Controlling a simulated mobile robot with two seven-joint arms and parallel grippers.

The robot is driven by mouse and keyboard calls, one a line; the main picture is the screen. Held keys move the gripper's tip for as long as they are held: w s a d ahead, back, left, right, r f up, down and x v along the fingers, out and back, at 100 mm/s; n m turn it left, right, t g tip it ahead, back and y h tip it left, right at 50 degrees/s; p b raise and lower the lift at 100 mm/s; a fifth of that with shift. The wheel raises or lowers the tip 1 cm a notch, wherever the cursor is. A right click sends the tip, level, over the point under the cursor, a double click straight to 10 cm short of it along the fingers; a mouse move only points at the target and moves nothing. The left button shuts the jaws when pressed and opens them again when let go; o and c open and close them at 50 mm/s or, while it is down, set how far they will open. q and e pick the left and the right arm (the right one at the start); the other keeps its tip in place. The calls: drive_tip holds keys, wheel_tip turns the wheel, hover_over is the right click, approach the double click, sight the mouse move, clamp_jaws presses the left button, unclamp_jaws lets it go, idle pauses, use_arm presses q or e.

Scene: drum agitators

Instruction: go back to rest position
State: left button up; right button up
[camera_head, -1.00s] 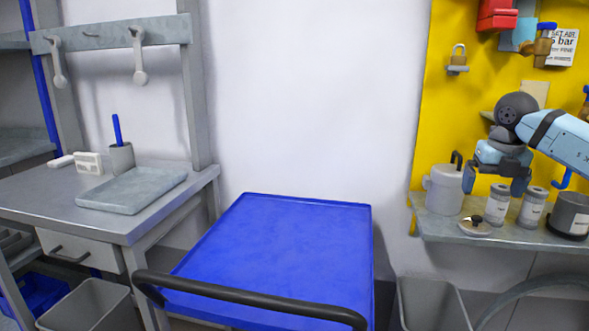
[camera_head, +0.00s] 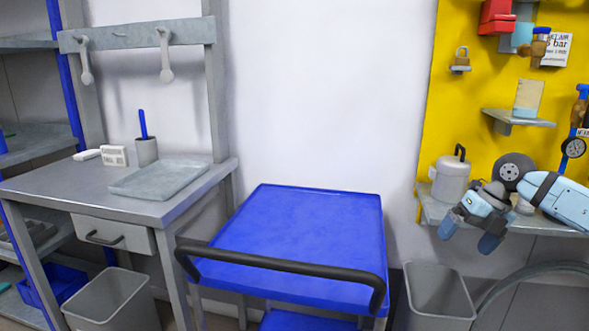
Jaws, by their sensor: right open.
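My right gripper (camera_head: 465,232) hangs in front of the shelf on the yellow board at the right. Its fingers point down and left, and they are open with nothing between them. The grey lidded canister (camera_head: 451,180) stands on that shelf (camera_head: 431,208), just behind and left of the gripper. My left gripper is not in the head view.
A blue cart (camera_head: 300,225) with a black handle (camera_head: 280,268) stands in the middle, its top empty. A grey bench (camera_head: 85,190) with a tray (camera_head: 158,179) is at left. Grey bins (camera_head: 437,290) stand on the floor. The yellow board (camera_head: 480,110) carries a small shelf and fittings.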

drive_tip(key=s+a+f+m+y, duration=0.1)
drive_tip(key=s+a+f+y, duration=0.45)
drive_tip(key=s+a, duration=0.3)
drive_tip(key=s+a+f+m+y, duration=0.1)
drive_tip(key=s+a+f+y, duration=0.4)
drive_tip(key=s+a+y, duration=0.3)
drive_tip(key=s+f+m+t+h, duration=0.3)
drive_tip(key=s+m+t, duration=0.2)
drive_tip(key=s+m, duration=0.4)
drive_tip(key=s+f+m+t+h, duration=0.45)
drive_tip(key=s+m, duration=0.35)
drive_tip(key=m, duration=0.3)
drive_tip(key=w+a+r+m+t+h, duration=0.1)
drive_tip(key=w+a+r+m+t, duration=0.4)
drive_tip(key=a+r+m+t, duration=0.35)
use_arm(q)
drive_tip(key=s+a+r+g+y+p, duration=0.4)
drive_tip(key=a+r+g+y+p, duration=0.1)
drive_tip(key=p, duration=3.1)
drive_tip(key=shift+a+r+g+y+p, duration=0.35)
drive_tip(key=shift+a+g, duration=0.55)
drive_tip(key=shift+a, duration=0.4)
use_arm(e)
drive_tip(key=s+d+r+m+g+h, duration=0.1)
drive_tip(key=s+d+r+g+h, duration=0.3)
drive_tip(key=d+g, duration=0.4)
drive_tip(key=shift+r+m+h, duration=0.35)
drive_tip(key=shift+r+h, duration=0.55)
drive_tip(key=shift+r, duration=0.3)
